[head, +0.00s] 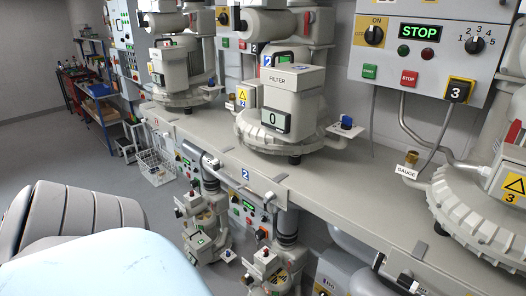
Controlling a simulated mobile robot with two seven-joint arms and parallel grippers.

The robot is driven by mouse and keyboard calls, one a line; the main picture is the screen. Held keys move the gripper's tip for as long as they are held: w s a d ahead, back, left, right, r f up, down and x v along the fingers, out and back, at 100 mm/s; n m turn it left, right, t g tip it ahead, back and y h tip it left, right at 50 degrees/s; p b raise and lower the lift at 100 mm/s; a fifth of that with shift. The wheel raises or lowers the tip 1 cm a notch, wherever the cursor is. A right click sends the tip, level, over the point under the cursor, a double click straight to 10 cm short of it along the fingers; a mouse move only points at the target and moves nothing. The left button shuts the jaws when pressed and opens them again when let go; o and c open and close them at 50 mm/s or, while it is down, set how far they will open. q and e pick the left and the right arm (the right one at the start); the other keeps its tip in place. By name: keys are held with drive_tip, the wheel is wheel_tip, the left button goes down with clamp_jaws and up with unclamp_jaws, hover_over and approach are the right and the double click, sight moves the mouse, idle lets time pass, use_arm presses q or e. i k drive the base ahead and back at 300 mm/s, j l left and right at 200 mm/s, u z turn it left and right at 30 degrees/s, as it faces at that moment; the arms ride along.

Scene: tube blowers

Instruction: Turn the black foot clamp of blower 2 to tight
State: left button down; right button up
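Blower 2 (280,140) stands on the bench in the middle of the head view, a pale grey round housing with a box marked FILTER (293,92) on top. A display reading 0 (275,121) is on the box's front. A small dark foot (295,160) shows under the housing's front edge; I cannot tell whether it is the black foot clamp or how tight it is. A blue knob (346,122) sits on a small labelled plate at the blower's right. Neither of my grippers is in view.
The long bench (345,190) has free room between blower 2 and blower 3 (480,215) at the right. A control box (425,45) reading STOP hangs above. More machines (265,265) stand below the bench. A wire basket (155,167) and shelf (100,90) are at the left.

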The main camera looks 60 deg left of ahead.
sight(217, 165)
drive_tip(key=u, duration=1.95)
